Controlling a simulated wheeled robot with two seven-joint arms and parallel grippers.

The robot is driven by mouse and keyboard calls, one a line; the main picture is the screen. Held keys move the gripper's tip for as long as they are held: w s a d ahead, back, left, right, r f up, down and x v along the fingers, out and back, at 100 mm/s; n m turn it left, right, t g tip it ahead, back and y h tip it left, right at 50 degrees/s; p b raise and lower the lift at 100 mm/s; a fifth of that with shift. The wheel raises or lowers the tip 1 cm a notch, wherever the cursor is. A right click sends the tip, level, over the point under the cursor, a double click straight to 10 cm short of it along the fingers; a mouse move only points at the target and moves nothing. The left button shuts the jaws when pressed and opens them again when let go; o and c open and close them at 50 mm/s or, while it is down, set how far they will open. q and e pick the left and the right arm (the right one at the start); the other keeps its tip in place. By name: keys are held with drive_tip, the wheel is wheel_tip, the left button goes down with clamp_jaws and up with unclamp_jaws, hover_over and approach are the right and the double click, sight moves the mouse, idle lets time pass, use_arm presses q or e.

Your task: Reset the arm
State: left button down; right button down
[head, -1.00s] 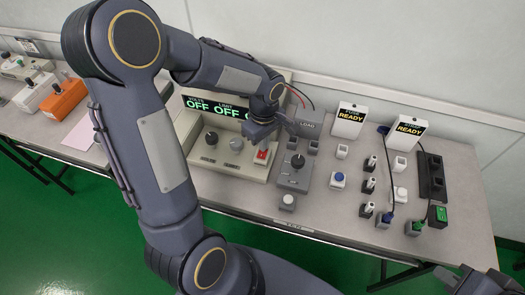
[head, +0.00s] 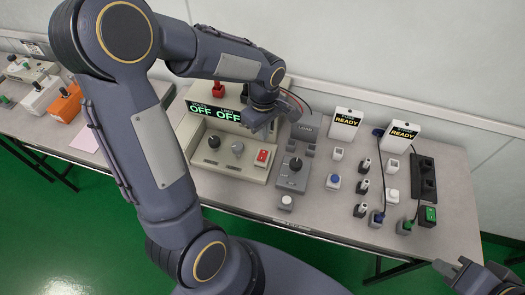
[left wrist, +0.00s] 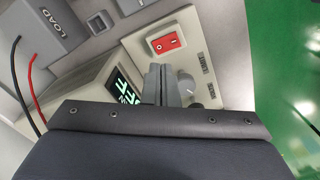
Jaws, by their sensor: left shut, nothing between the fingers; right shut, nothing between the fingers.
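My left arm reaches in from the left in the head view. Its left gripper (head: 252,128) is shut and empty, above the beige power supply (head: 222,172), between its display (head: 212,112) and the red rocker switch (head: 263,157). In the left wrist view the closed fingers (left wrist: 158,82) are apart from the red switch (left wrist: 166,42), which lies just beyond them. The display reads OFF twice; its right part is hidden by my gripper. My right gripper (head: 448,267) is at the lower right corner, shut and empty, in front of the bench.
Further right are small switches, two READY testers (head: 345,122) and a black socket strip (head: 426,178). A red post (head: 218,88) rises behind the display. An orange box (head: 66,105) is at the left.

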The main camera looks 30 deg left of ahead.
idle(0.4)
use_arm(q)
drive_tip(key=s+d+r+m+t+h, duration=0.2)
drive_tip(key=s+r+m, duration=0.3)
drive_tip(key=s, duration=0.3)
drive_tip(key=s+d+r+m+t+h, duration=0.1)
drive_tip(key=s+d+r+m+t, duration=0.1)
drive_tip(key=s+r+m, duration=0.3)
drive_tip(key=s+m+t, duration=0.1)
drive_tip(key=s+m, duration=0.1)
drive_tip(key=s, duration=0.2)
drive_tip(key=shift+m+t+h, duration=0.3)
drive_tip(key=shift+m+h, duration=0.1)
drive_tip(key=shift+d, duration=0.1)
